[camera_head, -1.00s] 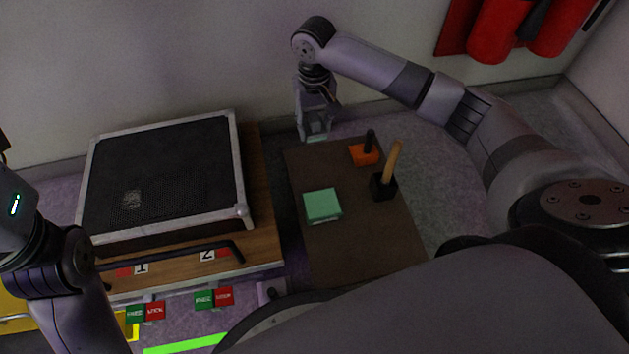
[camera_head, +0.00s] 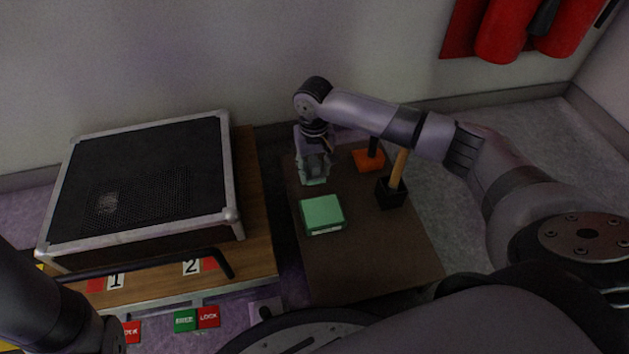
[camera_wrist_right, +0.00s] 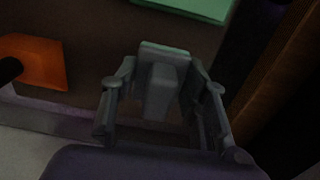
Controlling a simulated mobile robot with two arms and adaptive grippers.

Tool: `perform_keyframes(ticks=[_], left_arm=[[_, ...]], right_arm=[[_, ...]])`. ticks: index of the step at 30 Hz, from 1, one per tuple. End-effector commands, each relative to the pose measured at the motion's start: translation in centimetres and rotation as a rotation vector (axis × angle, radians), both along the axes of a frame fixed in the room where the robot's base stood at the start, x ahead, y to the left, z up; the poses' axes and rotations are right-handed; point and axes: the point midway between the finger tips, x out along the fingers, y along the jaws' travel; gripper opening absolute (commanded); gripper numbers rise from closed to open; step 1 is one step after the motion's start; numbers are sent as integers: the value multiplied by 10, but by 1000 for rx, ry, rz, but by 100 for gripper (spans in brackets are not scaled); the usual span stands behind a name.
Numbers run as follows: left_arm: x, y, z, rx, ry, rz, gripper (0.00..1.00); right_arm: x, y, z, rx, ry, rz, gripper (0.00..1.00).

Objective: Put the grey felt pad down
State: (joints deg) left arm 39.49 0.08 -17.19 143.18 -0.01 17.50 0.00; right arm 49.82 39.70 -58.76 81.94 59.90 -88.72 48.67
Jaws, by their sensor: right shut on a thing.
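My right gripper (camera_head: 314,172) points down over the back left part of the dark brown table (camera_head: 365,265). It is shut on the grey felt pad (camera_head: 313,182), which shows only as a small pale grey-green piece at the fingertips. In the right wrist view the gripper (camera_wrist_right: 163,75) has the pad (camera_wrist_right: 165,48) between its fingers, over the dark tabletop. I cannot tell whether the pad touches the table. My left arm enters at the lower left, and its gripper is not in view.
A green block (camera_head: 322,214) lies on the table just in front of the right gripper. An orange block with a dark handle (camera_head: 368,160) and a black block with a wooden handle (camera_head: 391,193) stand to the right. The table's front is clear. A black case (camera_head: 140,185) stands left.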

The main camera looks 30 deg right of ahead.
Motion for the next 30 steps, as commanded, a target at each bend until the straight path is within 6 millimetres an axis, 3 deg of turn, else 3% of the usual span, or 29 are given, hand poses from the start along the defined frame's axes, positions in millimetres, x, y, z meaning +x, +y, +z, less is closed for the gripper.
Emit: perform_keyframes(ticks=[6,18,19,27,30], left_arm=[[-3,0,-27,0,-8,0,40],[-3,0,-20,0,-9,-1,40],[-3,0,-22,1,-9,-1,40],[-3,0,-22,1,-9,-1,40],[-3,0,-22,1,-9,-1,40]], right_arm=[[0,0,-37,0,0,-1,19],[0,0,-38,0,1,0,19],[0,0,-38,0,0,0,43],[0,0,-38,0,0,0,61],[0,0,-38,0,0,0,61]])
